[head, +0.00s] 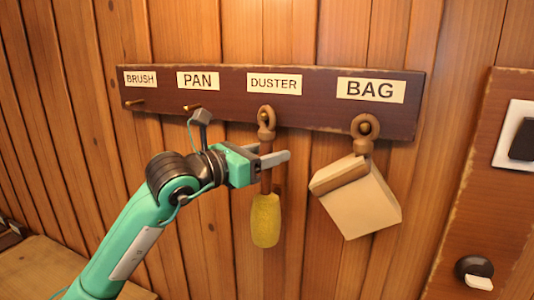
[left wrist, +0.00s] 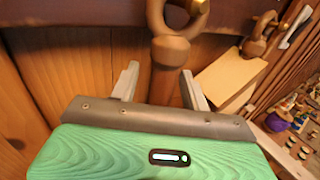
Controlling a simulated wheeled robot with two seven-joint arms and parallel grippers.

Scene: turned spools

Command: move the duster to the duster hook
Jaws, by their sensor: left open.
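The duster (head: 265,220) has a yellow head, a brown handle and a wooden ring at its top. It hangs upright by the ring on the peg under the DUSTER label (head: 274,84). My left gripper (head: 277,160) is open, with its fingers on either side of the handle below the ring. In the left wrist view the handle (left wrist: 165,80) stands between the two spread fingers (left wrist: 158,88), with gaps at both sides. The duster's yellow head is hidden in that view. My right gripper is in neither view.
A dark rack board (head: 225,100) on the plank wall bears the labels. The BRUSH peg (head: 134,103) and PAN peg (head: 192,107) are bare. A beige bag (head: 362,200) hangs under BAG, right of the duster. A switch (head: 522,138) and a knob (head: 474,270) are at far right.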

